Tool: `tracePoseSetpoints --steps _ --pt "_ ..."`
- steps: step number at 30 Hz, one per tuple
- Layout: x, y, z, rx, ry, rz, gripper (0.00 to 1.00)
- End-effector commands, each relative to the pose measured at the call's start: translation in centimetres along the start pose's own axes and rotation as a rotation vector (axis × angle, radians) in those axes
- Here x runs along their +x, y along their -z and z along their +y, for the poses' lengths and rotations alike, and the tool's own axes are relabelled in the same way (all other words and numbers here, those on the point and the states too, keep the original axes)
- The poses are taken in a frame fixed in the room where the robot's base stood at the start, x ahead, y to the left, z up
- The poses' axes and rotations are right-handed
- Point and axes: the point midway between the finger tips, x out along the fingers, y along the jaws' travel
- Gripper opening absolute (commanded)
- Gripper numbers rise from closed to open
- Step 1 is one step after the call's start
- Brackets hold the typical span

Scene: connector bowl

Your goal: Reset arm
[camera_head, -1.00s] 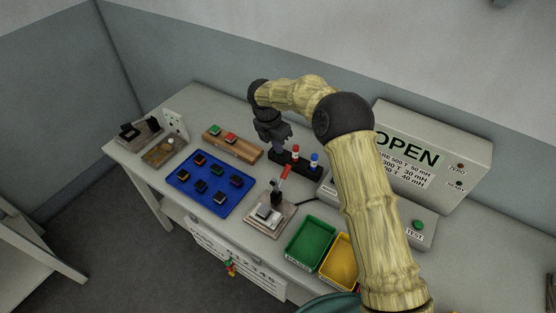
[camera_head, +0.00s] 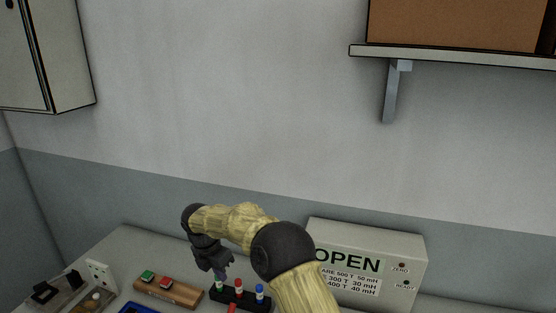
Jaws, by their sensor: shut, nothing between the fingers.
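My arm reaches up from the bottom of the head view, bent over the bench. My gripper (camera_head: 221,275) points down near the black holder (camera_head: 240,301), in front of or just above its left end. The gripper is shut and empty. The holder carries pieces with green, red and blue tops; the green one (camera_head: 219,284) is partly hidden close to the fingertips. I cannot tell whether the fingers touch it.
A grey box (camera_head: 408,258) reading OPEN stands right of my arm. A wooden block (camera_head: 168,291) with green and red buttons lies to the left. A blue mat (camera_head: 137,308) shows at the bottom edge. A wall shelf (camera_head: 460,55) and a cabinet (camera_head: 50,60) hang above.

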Motion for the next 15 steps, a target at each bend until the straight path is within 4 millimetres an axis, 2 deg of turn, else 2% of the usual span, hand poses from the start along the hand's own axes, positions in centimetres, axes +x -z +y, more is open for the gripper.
tracePoseSetpoints --steps 6,11,15 --pt "-1.1 -2.6 -6.3 0.378 -0.026 0.018 0.00" --pt "-1.4 -3.9 -11.8 0.709 -0.042 0.043 0.00" --pt "-1.6 -4.5 -17.1 1.018 -0.055 0.068 0.00"
